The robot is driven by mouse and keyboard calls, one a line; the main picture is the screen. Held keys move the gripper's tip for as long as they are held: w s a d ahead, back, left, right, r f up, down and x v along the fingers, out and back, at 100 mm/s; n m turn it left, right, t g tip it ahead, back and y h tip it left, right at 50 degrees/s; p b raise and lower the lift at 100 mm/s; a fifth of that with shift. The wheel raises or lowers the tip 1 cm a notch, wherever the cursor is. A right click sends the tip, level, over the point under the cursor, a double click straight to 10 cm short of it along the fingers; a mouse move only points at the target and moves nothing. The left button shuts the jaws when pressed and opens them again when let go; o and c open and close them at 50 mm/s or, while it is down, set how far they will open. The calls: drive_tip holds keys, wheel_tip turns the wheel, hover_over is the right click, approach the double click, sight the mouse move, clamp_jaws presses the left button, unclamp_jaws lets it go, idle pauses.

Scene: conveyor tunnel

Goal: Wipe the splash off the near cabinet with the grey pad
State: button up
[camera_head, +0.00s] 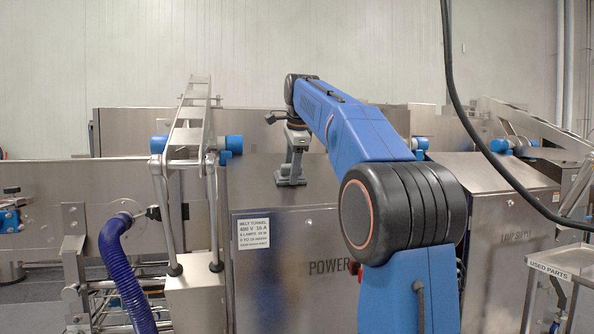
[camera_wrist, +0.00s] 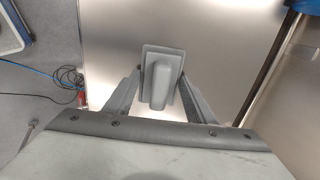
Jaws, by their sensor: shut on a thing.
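The near cabinet (camera_head: 330,230) is a brushed steel box marked POWER, with a flat top and a white label on its front. Its bare steel top also fills the middle of the wrist view (camera_wrist: 215,50). My gripper (camera_head: 293,160) points down over the cabinet top. It is shut on the raised handle of the grey pad (camera_head: 290,182). In the wrist view the pad (camera_wrist: 161,80) sits between the two fingers. The pad is at or just above the top; I cannot tell if it touches. I make out no clear splash; the pad and my arm hide part of the cabinet.
A second steel cabinet (camera_head: 510,225) stands to the right, with a USED PARTS cart (camera_head: 560,262) in front. A metal frame (camera_head: 188,125) rises at left, beside a blue hose (camera_head: 120,265). A black cable (camera_head: 480,130) hangs at right. Cables (camera_wrist: 68,76) lie on the floor.

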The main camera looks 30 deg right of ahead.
sight(302, 175)
drive_tip(key=shift+d+r, duration=0.1)
drive_tip(key=shift+s+d, duration=0.3)
drive_tip(key=shift+d, duration=0.8)
drive_tip(key=shift+s+d, duration=0.3)
drive_tip(key=shift+d, duration=0.85)
drive_tip(key=shift+s+d, duration=0.3)
drive_tip(key=shift+d, duration=0.8)
drive_tip(key=shift+s+d, duration=0.2)
drive_tip(key=shift+d, duration=0.5)
drive_tip(key=shift+s+d, duration=0.25)
drive_tip(key=shift+d, duration=0.4)
drive_tip(key=shift+s+d, duration=0.2)
drive_tip(key=shift+d, duration=0.5)
drive_tip(key=shift+s+d, duration=0.25)
drive_tip(key=shift+d, duration=0.7)
drive_tip(key=shift+s+d, duration=0.25)
drive_tip(key=shift+d, duration=0.65)
drive_tip(key=shift+a, duration=0.1)
